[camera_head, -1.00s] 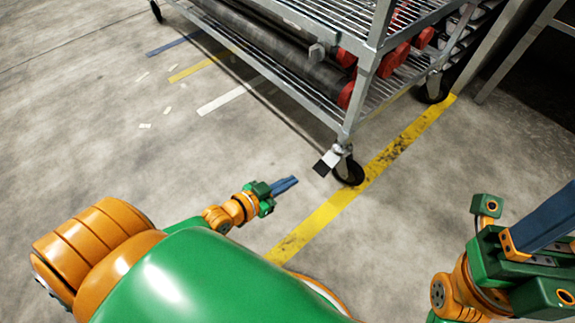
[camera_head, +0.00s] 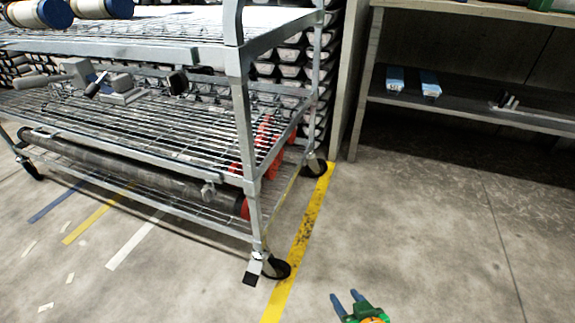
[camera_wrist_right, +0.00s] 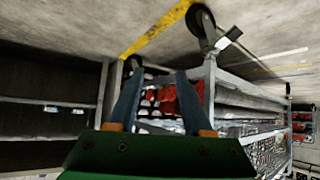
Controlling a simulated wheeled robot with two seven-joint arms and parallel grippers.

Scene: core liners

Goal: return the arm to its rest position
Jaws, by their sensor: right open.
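The gripper is over the open floor, in front of and to the right of the wire cart's near caster. Most of my right arm is out of the head view. My left gripper is in neither current view.
A wheeled wire cart (camera_head: 240,110) stands at the left, with dark tubes (camera_head: 130,165) and red parts on its lower shelf. A shelf unit (camera_head: 450,112) with small blue-and-white boxes stands at the back right. A yellow floor line (camera_head: 305,225) runs beside the cart. The floor at the right is clear.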

